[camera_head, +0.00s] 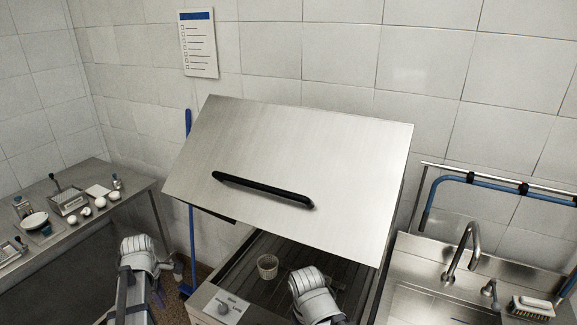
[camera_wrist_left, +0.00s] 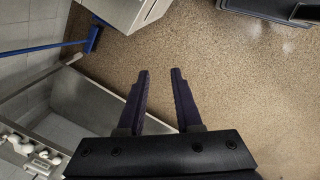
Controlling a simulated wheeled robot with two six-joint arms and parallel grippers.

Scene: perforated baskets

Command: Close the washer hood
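The washer hood (camera_head: 335,150) is a large brushed-steel panel, raised and tilted above the washer (camera_head: 225,297) in the head view. Its black bar handle (camera_head: 263,189) runs across the lower part of its front face. The washer interior shows below the hood's lower edge, with a small perforated basket (camera_head: 267,267) inside. My left arm is low at the left, apart from the hood. In the left wrist view my left gripper (camera_wrist_left: 160,74) is open and empty, with bare floor between its fingers. My right arm's pale wrist is in front of the washer opening; its gripper fingers do not show.
A steel counter (camera_head: 75,245) with a grater, a bowl and several small white items stands at the left. A blue-handled broom (camera_head: 189,150) leans between it and the washer. At the right are a sink faucet (camera_head: 463,250), a blue hose and a brush (camera_head: 532,306). Speckled floor (camera_wrist_left: 225,75) is open.

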